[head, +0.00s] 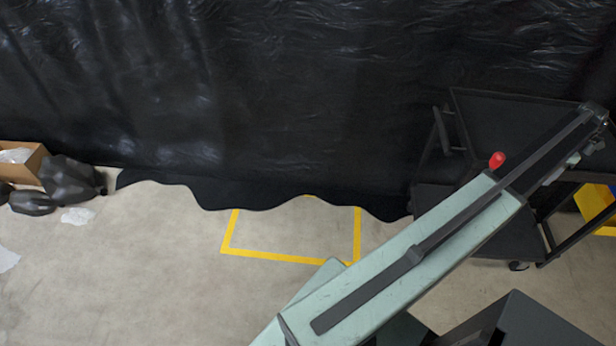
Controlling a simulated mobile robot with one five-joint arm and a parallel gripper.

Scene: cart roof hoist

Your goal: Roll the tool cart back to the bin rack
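The black tool cart (500,110) stands upright at the right, with a flat top tray, a lower shelf and a caster (518,266) on the floor. A dark bar like a handle (441,131) is at its left end. My pale green arm reaches across the front of the cart to the upper right and hides part of it. My gripper (594,147) is around the arm's far end, over the cart's right side; its fingers cannot be made out, nor whether it touches the cart. I cannot identify the bin rack.
A yellow floor outline (278,258) lies at the centre, empty. Black sheeting (250,100) hangs behind, its wavy hem on the floor. A cardboard box (22,160) and black bags (68,180) sit at the left. A yellow object (594,202) is behind the cart. A red knob (497,160) shows beside my arm.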

